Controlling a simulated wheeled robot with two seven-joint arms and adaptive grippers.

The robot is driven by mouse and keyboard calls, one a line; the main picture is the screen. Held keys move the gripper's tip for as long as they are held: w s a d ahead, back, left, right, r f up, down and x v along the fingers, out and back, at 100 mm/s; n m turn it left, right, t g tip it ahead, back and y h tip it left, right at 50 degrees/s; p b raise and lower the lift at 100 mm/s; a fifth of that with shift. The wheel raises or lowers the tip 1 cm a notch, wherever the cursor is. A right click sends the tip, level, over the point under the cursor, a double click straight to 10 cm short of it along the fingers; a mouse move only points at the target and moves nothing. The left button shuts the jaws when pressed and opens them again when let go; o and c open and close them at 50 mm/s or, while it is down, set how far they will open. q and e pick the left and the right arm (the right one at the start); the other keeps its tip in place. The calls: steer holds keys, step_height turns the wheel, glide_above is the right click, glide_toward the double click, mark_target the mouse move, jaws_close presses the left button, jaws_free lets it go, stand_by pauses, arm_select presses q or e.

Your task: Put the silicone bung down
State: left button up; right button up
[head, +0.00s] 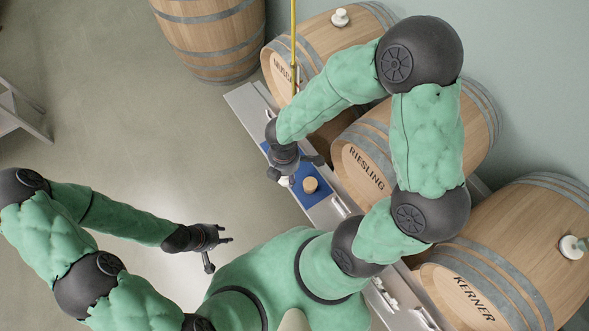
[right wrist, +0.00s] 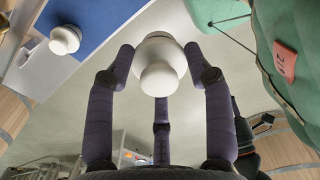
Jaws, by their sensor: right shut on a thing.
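The white silicone bung (right wrist: 160,65) is held between the three fingers of my right gripper (right wrist: 161,72), its narrower round end facing the wrist camera. In the head view my right gripper (head: 291,172) is over the blue mat (head: 300,198) on the grey bench, with a bit of the white bung (head: 283,182) showing below it. In the right wrist view the held bung appears over the pale floor, beside the blue mat (right wrist: 97,18); its height cannot be told. My left gripper (head: 220,250) is empty, fingers spread, above the floor.
A tan-topped bung (head: 310,185) stands on the mat; a pale bung (right wrist: 65,40) shows at the mat's edge. Barrels marked Riesling (head: 365,167) and Kerner (head: 474,298) lie along the bench (head: 250,100). A yellow upright pole (head: 293,45) stands behind my right gripper.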

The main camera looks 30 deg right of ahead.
steer(key=shift+s+f+n, duration=0.15)
steer(key=shift+f+n, duration=0.05)
steer(key=shift+n, duration=0.1)
steer(key=shift+w+d+f, duration=0.2)
steer(key=shift+w, duration=0.05)
steer(key=w+d+f+b, duration=0.1)
steer(key=w+d+f, duration=0.1)
steer(key=w+f, duration=0.1)
steer(key=w+d+f+b, duration=0.2)
steer(key=w+f, duration=0.1)
steer(key=w, duration=0.1)
steer(key=w+d+f+b, duration=0.2)
steer(key=w+d+f, duration=0.1)
steer(key=shift+w+f, duration=0.25)
steer(key=shift+w, duration=0.15)
steer(key=shift+w+d+f+b, duration=0.1)
steer(key=shift+f+b, duration=0.95)
steer(key=shift+f, duration=0.45)
